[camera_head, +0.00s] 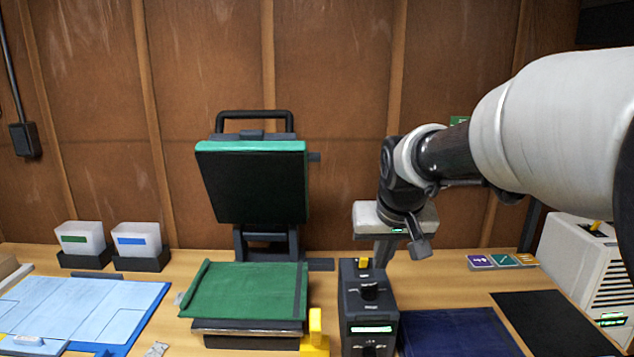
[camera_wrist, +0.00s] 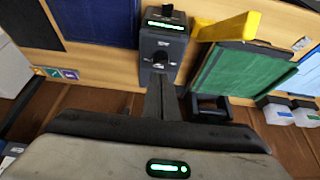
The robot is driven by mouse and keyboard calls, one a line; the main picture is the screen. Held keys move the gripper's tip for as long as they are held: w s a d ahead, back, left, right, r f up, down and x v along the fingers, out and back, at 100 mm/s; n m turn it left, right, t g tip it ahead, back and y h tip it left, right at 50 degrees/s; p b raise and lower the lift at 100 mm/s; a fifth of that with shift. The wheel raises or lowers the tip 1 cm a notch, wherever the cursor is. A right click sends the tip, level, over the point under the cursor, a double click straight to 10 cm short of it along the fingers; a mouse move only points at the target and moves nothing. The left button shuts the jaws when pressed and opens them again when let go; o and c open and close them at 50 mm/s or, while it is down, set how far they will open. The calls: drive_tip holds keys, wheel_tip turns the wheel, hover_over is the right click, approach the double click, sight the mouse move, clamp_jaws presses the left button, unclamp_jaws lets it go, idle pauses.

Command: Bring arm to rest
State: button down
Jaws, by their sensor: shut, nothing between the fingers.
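My gripper (camera_head: 383,252) hangs at the end of my raised arm, right of centre in the head view, with its fingers pointing down. The fingers are shut and empty; they also show together in the wrist view (camera_wrist: 160,95). In the head view they are above and slightly behind a small black box with a knob and a lit display (camera_head: 368,305). This box also shows just beyond the fingertips in the wrist view (camera_wrist: 163,45). I cannot tell the exact gap between them.
A press with its lid (camera_head: 252,182) raised stands left of my gripper, with green cloth (camera_head: 245,290) on its bed and a yellow part (camera_head: 315,330) beside it. Dark blue cloth (camera_head: 458,333), a black mat (camera_head: 555,322) and a white machine (camera_head: 590,260) are right. A wooden wall stands behind.

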drive_tip(key=s+d+p, duration=0.1)
drive_tip(key=s+d, duration=0.1)
drive_tip(key=s, duration=2.1)
wheel_tip(320, 180, up, 14)
drive_tip(key=p, duration=1.3)
drive_tip(key=shift+w+f, duration=0.15)
drive_tip(key=shift+w, duration=0.15)
